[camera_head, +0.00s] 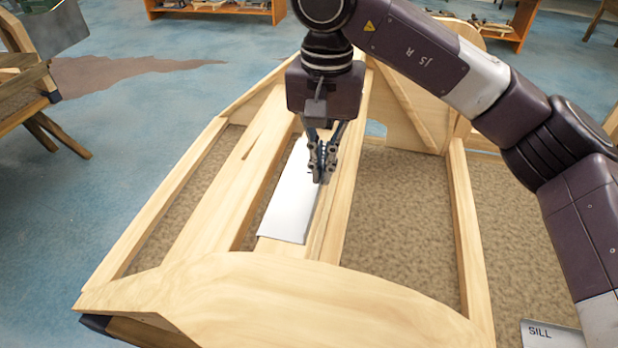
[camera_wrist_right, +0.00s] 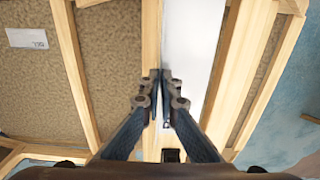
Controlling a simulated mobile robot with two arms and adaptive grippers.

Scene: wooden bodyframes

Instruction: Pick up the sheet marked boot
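A plain white sheet (camera_head: 292,200) lies lengthwise along the middle rails of a wooden bodyframe (camera_head: 300,295). No boot marking can be read on it. My right gripper (camera_head: 322,172) points down at the sheet's right edge, and its fingers are close together there. In the right wrist view the fingertips (camera_wrist_right: 161,78) meet at the line between the white sheet (camera_wrist_right: 190,60) and a wooden rail, and look shut on the sheet's edge. The fingers hide part of that edge. My left gripper is not in view.
A sheet marked SILL (camera_head: 550,335) lies at the lower right, and also shows in the wrist view (camera_wrist_right: 26,38). The frame's side rails and upright end panel (camera_head: 410,110) surround the white sheet. A wooden bench (camera_head: 25,100) stands at the left. Blue floor between is clear.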

